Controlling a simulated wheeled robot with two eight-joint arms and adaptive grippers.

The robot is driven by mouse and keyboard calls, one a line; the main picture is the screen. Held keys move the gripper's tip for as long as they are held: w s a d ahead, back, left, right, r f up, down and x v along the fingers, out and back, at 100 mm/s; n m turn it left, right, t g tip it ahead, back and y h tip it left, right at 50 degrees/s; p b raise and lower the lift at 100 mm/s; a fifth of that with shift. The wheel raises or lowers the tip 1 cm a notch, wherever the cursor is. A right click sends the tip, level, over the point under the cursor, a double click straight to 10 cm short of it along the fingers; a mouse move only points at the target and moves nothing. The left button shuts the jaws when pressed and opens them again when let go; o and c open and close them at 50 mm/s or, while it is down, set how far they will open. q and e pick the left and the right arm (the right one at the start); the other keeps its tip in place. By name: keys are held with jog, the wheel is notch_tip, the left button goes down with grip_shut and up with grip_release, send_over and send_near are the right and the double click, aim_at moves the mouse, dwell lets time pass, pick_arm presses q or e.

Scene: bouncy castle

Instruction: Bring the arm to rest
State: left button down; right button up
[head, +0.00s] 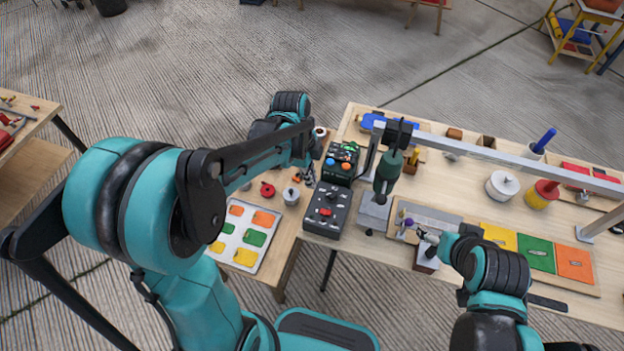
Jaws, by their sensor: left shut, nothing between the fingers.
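My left arm comes in from the left, and its teal and black forearm reaches over the small side table. My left gripper (309,179) points down beside the black control boxes, shut and empty. It is small in the view, and the forearm hides part of its surroundings. My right arm comes in from the lower right. My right gripper (424,236) is over the front edge of the large workbench, near a small purple-tipped item (408,222). I cannot tell whether its fingers are open or shut.
Near my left gripper are a control box with red buttons (327,209), a red round part (267,189), a white pot (291,196) and a card tray (216,243). A green drill (387,176) hangs above the workbench (455,180). Open floor lies beyond.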

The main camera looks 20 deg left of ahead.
pick_arm(q)
jog(key=s+a+r+n+t+y, duration=0.1)
jog(key=s+r+n+t, duration=0.2)
jog(key=n, duration=0.6)
jog(key=s+a+r+n+t+y+b, duration=0.1)
jog(key=s+r+n+t, duration=0.2)
jog(key=s+n, duration=0.5)
jog(key=shift+a+r+n+t, duration=0.15)
jog(key=shift+r+n+t, duration=0.15)
jog(key=shift+n+t, duration=0.3)
